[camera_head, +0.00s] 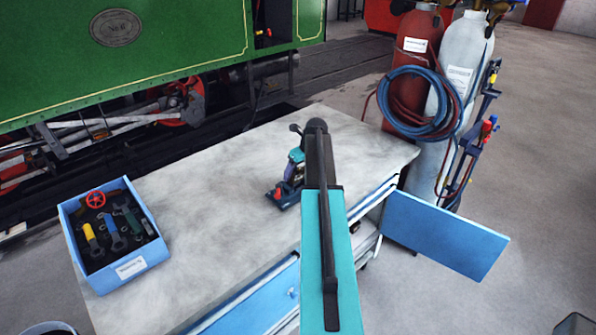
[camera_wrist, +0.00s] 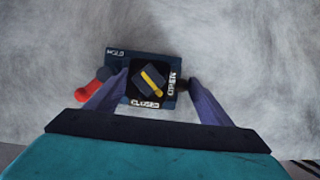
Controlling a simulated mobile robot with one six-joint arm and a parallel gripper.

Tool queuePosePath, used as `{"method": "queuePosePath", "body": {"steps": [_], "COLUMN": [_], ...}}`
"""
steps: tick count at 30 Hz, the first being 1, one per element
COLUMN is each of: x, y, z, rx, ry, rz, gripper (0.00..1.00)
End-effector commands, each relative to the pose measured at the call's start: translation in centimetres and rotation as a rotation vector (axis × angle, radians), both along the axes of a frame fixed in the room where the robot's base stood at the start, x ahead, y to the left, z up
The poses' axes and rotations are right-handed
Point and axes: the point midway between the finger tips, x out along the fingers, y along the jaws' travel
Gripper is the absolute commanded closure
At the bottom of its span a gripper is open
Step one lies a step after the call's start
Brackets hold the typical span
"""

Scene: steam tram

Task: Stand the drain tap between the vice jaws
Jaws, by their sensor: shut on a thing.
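My gripper (camera_wrist: 153,86) shows in the wrist view as two purple fingers, closed on the drain tap (camera_wrist: 150,78). The tap shows from above as a dark square top with a yellow bar, with the words CLOSED and OPEN beside it. A dark blue plate marked HOLD, apparently part of the vice (camera_wrist: 120,54), lies behind and under it. A red handle (camera_wrist: 90,90) sticks out at its left. In the head view the vice (camera_head: 284,196) stands low on the bench under my gripper (camera_head: 292,182). The jaws and the tap's lower end are hidden, so I cannot tell whether it is seated.
The grey bench top (camera_head: 200,190) is clear around the vice. A blue box (camera_head: 72,228) of fittings stands at the bench's left. A blue door (camera_head: 445,235) hangs open at the right. Gas bottles (camera_head: 412,65) stand behind the bench's right end.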

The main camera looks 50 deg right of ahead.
Motion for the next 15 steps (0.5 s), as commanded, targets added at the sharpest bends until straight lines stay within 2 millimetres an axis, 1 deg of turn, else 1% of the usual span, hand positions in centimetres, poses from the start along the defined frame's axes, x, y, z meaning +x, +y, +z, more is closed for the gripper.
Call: {"method": "queuePosePath", "body": {"steps": [6,15], "x": [0.07,0.08], "y": [-0.01,0.00], "z": [0.12,-0.30], "rx": [-0.001,0.000], "ry": [-0.002,-0.002], "rz": [0.000,0.000], "gripper": [0.77,0.77]}}
